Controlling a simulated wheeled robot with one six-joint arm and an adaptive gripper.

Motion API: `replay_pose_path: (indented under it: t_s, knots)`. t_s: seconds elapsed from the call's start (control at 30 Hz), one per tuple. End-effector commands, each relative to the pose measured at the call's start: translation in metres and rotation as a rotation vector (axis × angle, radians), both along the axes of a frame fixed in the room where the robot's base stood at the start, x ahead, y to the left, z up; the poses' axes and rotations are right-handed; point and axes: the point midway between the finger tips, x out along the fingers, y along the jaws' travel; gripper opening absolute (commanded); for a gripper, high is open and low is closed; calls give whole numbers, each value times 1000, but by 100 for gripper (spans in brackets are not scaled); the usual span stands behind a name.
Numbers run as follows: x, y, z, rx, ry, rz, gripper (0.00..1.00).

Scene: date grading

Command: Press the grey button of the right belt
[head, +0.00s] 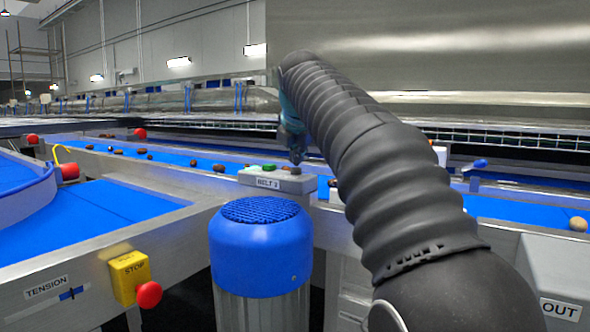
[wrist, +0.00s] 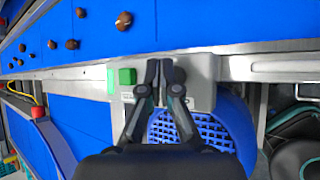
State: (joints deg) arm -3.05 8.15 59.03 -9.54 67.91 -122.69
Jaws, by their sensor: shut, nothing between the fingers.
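A grey control box (head: 277,184) labelled BELT 2 stands on the belt's near rail, just behind a blue motor cover. It carries a green button (head: 269,167), which also shows in the wrist view (wrist: 127,77). My gripper (head: 296,161) points down at the box's top, right of the green button, with its fingers together and empty. In the wrist view the fingertips (wrist: 160,64) cover the middle of the box (wrist: 201,85). I cannot pick out the grey button clearly; the fingers may hide it. Whether the tips touch the box cannot be told.
The blue motor cover (head: 262,248) stands in front of the box. Brown dates lie on the blue belt (head: 185,158) behind it. A yellow stop box (head: 129,277) with a red button is at lower left. A grey OUT box (head: 556,268) is at lower right.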

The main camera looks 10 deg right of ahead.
Motion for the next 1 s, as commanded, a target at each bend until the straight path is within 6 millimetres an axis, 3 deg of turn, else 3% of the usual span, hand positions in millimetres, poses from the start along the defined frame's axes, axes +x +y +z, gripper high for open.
replay_pose_path:
  t_s: [1.0]
  knots:
    - [0, 0, -9, 0, 1, 0, 0]
